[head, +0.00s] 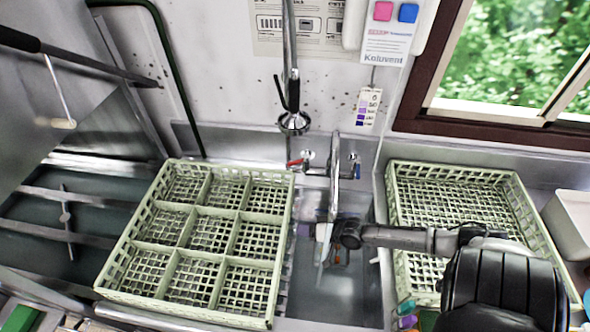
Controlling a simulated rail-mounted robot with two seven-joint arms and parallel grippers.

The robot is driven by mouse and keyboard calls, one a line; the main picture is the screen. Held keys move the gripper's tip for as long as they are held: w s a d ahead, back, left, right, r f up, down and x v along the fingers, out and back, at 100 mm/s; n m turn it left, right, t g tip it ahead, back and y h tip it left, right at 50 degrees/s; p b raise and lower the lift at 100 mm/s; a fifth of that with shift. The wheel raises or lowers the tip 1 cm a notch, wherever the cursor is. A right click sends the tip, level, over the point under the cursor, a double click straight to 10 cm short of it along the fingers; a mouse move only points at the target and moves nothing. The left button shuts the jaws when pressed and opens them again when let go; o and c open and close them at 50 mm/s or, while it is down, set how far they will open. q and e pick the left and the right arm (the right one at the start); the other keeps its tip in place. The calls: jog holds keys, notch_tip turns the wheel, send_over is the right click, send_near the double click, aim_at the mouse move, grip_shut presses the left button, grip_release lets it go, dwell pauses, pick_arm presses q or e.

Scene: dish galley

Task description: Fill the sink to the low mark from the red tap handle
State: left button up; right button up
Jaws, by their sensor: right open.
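The red tap handle (296,163) is at the left of the wall tap (334,168) behind the sink. The tap's spout points forward over the sink basin (345,295). My right gripper (321,242) reaches in from the right over the basin. It is open, in front of and below the red handle, and apart from it. The gripper and wrist hide part of the basin. I cannot make out the low mark or the water level. My left gripper is not in view.
A divided green rack (196,210) stands left of the basin. Another green rack (393,195) stands right of it, partly under my right arm. A spray head (294,122) hangs above the tap. A pale bin (572,222) is at the far right.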

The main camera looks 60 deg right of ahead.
jog(key=w+d+r+m+t+h, duration=0.1)
jog(key=d+r+m+t+h, duration=0.1)
jog(key=d+r+m+t, duration=0.25)
jog(key=m+t+h, duration=0.3)
jog(key=m+h, duration=0.2)
jog(key=m, duration=0.3)
send_near(298, 161)
jog(key=a+x, duration=0.1)
jog(key=x, duration=0.9)
jog(key=shift+w+f, duration=0.2)
jog(key=shift+f, duration=0.15)
jog(key=shift+a+n+g, duration=0.1)
jog(key=shift+n+g, duration=0.15)
jog(key=shift+c, duration=0.3)
grip_shut()
